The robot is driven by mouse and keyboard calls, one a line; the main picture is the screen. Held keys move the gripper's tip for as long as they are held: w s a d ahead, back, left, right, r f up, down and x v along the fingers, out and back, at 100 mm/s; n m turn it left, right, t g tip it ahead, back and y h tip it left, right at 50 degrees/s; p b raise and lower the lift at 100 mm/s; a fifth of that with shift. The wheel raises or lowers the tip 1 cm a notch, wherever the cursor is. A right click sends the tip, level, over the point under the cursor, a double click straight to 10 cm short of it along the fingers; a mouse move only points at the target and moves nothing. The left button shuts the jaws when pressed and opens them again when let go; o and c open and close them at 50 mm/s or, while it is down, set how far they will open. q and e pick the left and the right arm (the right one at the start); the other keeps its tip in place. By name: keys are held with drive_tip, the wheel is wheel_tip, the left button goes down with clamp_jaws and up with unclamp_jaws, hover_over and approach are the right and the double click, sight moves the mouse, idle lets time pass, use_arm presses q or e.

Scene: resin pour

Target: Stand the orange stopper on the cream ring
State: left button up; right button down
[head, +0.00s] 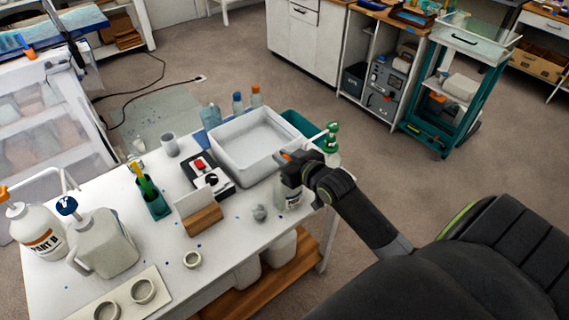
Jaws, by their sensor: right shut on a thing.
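My right gripper (289,161) is above the right part of the white table, over a small labelled bottle (292,196). It is shut on the orange stopper (286,156), of which only a small orange bit shows; the dark fingers hide the rest. I cannot tell whether the stopper touches the bottle. My left gripper is not in view.
A grey lump (259,212), wooden block (203,221) and black-and-white device (207,180) stand nearby. Large jugs (105,245) are at left. The table around the ring is mostly clear.

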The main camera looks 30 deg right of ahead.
sight(284, 155)
wheel_tip(284, 155, up, 8)
drive_tip(key=shift+r+p, duration=0.25)
drive_tip(key=shift+p, duration=0.1)
wheel_tip(284, 155, up, 3)
drive_tip(key=p, duration=0.3)
drive_tip(key=shift+f, duration=0.2)
